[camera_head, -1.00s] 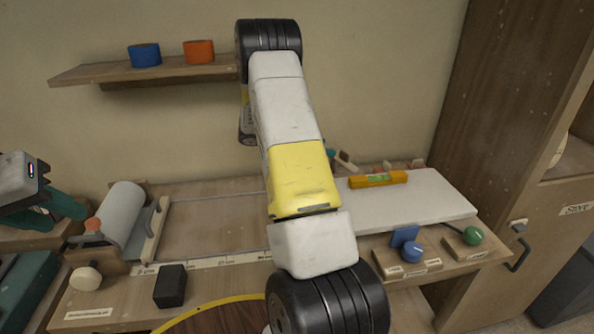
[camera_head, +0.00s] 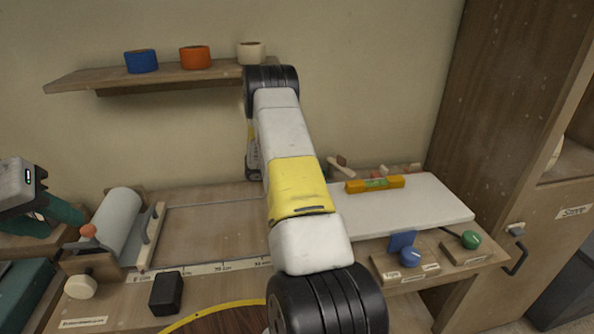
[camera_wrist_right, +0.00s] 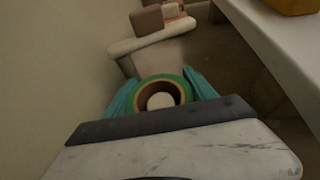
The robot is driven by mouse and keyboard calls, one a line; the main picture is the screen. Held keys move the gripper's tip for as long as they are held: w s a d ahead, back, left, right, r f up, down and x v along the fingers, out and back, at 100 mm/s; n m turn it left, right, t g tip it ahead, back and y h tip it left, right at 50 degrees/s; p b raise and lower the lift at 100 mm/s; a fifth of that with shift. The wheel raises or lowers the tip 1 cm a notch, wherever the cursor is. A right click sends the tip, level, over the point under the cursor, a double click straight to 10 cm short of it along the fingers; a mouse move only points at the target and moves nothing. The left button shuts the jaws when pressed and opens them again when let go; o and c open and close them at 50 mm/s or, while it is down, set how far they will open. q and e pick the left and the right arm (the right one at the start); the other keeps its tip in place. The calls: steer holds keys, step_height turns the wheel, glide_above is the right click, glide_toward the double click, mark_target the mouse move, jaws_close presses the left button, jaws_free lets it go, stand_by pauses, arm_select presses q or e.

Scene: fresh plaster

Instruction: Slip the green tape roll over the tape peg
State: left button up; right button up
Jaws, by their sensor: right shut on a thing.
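The green tape roll (camera_wrist_right: 184,84) is held between the teal fingers of my right gripper (camera_wrist_right: 160,95) in the right wrist view. Its brown-lined hole faces the camera. A pale round shape, which looks like the top of the tape peg (camera_wrist_right: 160,101), shows inside the hole. I cannot tell how far it reaches into the roll.
Blue (camera_head: 141,61), orange (camera_head: 195,57) and white (camera_head: 251,52) rolls stand on the wall shelf (camera_head: 90,81). A yellow level (camera_head: 375,184) lies on the white board (camera_head: 420,208). A brush-like tool (camera_wrist_right: 150,40) is close beyond the roll. The wall is close at left in the wrist view.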

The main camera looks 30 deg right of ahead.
steer(key=shift+f, duration=0.1)
steer(key=o, duration=1.4)
steer(key=shift+w+a+r, duration=0.1)
steer(key=shift+a+r, duration=0.1)
steer(key=shift+a, duration=0.05)
steer(key=v, duration=1.1)
steer(key=shift+a+r, duration=0.15)
steer(key=shift+a, duration=0.1)
